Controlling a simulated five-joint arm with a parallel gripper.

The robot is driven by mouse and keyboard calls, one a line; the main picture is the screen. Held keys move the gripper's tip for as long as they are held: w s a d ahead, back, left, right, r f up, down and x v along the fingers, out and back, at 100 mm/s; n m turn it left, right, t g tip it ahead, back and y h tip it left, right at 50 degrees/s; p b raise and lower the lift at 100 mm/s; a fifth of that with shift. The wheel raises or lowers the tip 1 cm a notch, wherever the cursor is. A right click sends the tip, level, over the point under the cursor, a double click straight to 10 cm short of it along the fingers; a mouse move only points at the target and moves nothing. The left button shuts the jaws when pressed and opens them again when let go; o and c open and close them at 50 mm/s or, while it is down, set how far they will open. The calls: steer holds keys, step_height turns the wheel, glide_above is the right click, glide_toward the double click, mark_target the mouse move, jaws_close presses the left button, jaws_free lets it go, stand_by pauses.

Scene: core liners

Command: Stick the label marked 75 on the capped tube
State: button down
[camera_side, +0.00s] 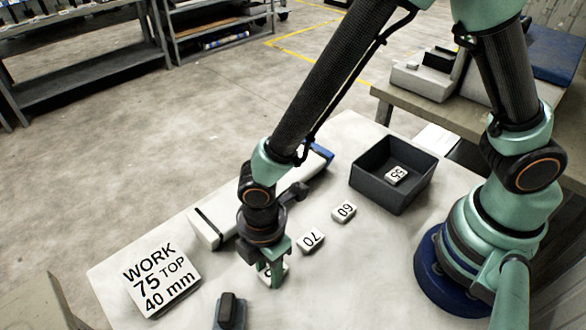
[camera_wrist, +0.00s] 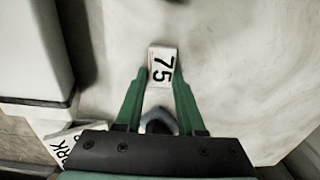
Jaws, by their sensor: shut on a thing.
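The white label marked 75 (camera_wrist: 162,66) is between the two green fingertips of my gripper (camera_wrist: 160,80) in the wrist view. In the side view my gripper (camera_side: 272,274) is low over the table, shut on the label, whose face is mostly hidden by the fingers. I cannot tell whether the label touches the table. A long pale tube (camera_side: 213,222) with a blue end (camera_side: 323,154) and a dark band near its other end lies behind my gripper, partly hidden by my arm. Its pale body also shows at the left in the wrist view (camera_wrist: 35,50).
Labels marked 70 (camera_side: 311,240) and 60 (camera_side: 344,212) lie to the right. A dark open tray (camera_side: 402,152) holds a label marked 55 (camera_side: 396,174). A card (camera_side: 160,277) reads "WORK 75 TOP 40 mm". A small dark object (camera_side: 230,311) stands at the front.

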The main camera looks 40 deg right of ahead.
steer(key=shift+r, duration=2.9)
steer(key=w+d+r, duration=0.3)
steer(key=w+d, duration=0.3)
steer(key=w, duration=0.1)
steer(key=w+d+r, duration=0.4)
steer(key=w+d, duration=0.1)
steer(key=w, duration=0.3)
steer(key=shift+s+d+f, duration=0.1)
steer(key=shift+s+f, duration=0.05)
steer(key=shift+f, duration=1.15)
steer(key=shift+s+d+f, duration=0.1)
steer(key=shift+f, duration=1.2)
steer(key=shift+f, duration=1.2)
jaws_free()
